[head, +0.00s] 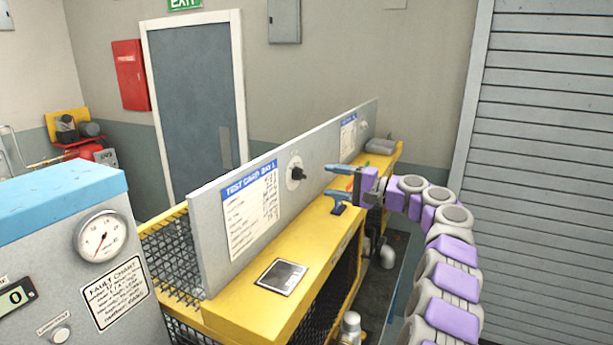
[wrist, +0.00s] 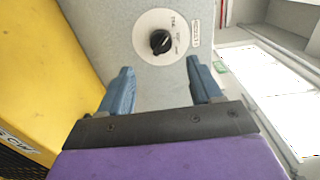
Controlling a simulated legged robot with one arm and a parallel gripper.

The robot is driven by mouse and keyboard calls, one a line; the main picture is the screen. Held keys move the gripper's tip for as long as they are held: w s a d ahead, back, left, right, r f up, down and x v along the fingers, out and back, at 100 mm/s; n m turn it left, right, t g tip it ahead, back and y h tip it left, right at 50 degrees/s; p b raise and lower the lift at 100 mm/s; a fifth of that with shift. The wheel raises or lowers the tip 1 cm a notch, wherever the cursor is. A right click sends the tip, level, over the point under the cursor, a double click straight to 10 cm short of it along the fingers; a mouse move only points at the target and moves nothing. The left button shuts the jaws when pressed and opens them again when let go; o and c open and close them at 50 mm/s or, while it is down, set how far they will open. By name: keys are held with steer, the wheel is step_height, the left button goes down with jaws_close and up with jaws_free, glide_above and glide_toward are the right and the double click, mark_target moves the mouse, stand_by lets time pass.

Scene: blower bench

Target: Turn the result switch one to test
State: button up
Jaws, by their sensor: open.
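The result switch is a black rotary knob (head: 298,174) on a round white dial, on the grey upright panel above the yellow bench. In the wrist view the knob (wrist: 160,42) sits on its dial (wrist: 172,22), ahead of my fingers and roughly centred between them. The dial's lettering is too small to read. My gripper (head: 338,183) is open and empty, with blue fingers pointing at the panel. The fingers (wrist: 162,88) are apart from the knob, with a gap before it. A second dial sits farther along the panel (head: 362,127).
The yellow bench (head: 240,318) carries a dark flat plate (head: 281,277) and a small blue-topped item (head: 338,209) under my gripper. A test card (head: 250,208) is fixed to the panel. A grey cabinet with a gauge (head: 100,236) stands at left.

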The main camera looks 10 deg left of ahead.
mark_target(305, 176)
steer(key=p+x, duration=0.1)
steer(key=x, duration=0.7)
steer(key=shift+w+a+p, duration=0.1)
steer(key=shift+a+p, duration=0.2)
steer(key=shift+a, duration=0.05)
steer(key=shift+f, duration=0.1)
steer(key=c, duration=1)
